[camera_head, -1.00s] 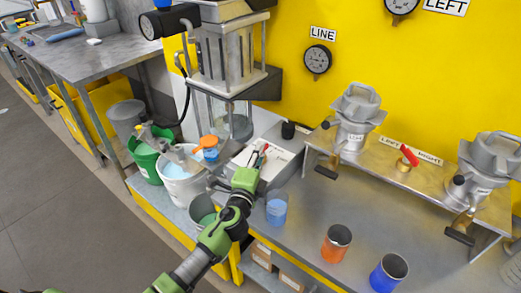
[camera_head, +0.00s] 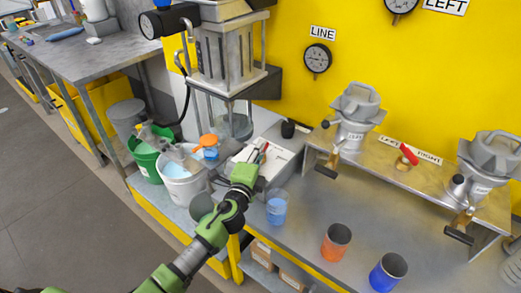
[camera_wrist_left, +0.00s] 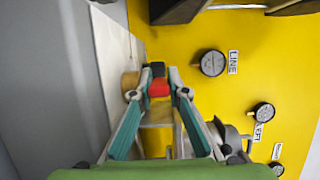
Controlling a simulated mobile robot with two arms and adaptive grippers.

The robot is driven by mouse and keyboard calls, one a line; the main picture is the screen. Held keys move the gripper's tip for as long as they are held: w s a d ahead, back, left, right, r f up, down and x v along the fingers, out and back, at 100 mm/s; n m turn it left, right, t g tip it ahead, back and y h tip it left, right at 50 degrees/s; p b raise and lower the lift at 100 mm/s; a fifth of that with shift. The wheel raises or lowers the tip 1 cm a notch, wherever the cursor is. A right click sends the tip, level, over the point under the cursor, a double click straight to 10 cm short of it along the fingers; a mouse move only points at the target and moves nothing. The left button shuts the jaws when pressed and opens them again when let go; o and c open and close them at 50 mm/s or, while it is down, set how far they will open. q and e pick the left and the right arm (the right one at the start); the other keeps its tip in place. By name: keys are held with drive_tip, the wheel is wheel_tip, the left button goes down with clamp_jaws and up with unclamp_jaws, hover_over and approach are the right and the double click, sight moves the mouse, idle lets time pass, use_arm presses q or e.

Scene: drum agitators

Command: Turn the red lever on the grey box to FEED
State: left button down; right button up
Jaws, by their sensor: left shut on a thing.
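The grey box (camera_head: 284,150) stands on the bench below the pump-like machine, partly hidden behind my left gripper. Its red lever (camera_head: 264,149) shows as a small red piece just at the fingertips. My left gripper (camera_head: 256,158) reaches over the box from the front left. In the left wrist view its fingertips (camera_wrist_left: 159,90) are closed on the red lever end (camera_wrist_left: 158,88), with a dark part just behind it. The FEED marking cannot be read in either view. My right gripper is not in view.
A white bucket (camera_head: 183,188) and a green bucket (camera_head: 147,166) stand left of the box. A clear blue cup (camera_head: 276,210), an orange cup (camera_head: 335,243) and a blue cup (camera_head: 388,272) stand on the bench. Another red lever (camera_head: 408,154) sits on the raised shelf at right.

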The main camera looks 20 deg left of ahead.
use_arm(q)
drive_tip(key=m+h, duration=0.2)
drive_tip(key=h, duration=0.1)
drive_tip(key=shift+a, duration=0.15)
drive_tip(key=m+g+h, duration=0.1)
drive_tip(key=m+h, duration=0.1)
drive_tip(key=h, duration=0.1)
drive_tip(key=shift+f+m+h+b, duration=0.15)
drive_tip(key=shift+m+h+b, duration=0.15)
drive_tip(key=shift+h, duration=0.1)
drive_tip(key=m+g+h+b, duration=0.2)
drive_tip(key=m+h+b, duration=0.1)
drive_tip(key=h, duration=0.1)
drive_tip(key=shift+g, duration=0.4)
drive_tip(key=shift+m+g+h+b, duration=0.45)
drive_tip(key=shift+m+g+h, duration=0.05)
drive_tip(key=shift+h, duration=0.2)
drive_tip(key=c, duration=2.2)
unclamp_jaws()
drive_tip(key=shift+c, duration=0.2)
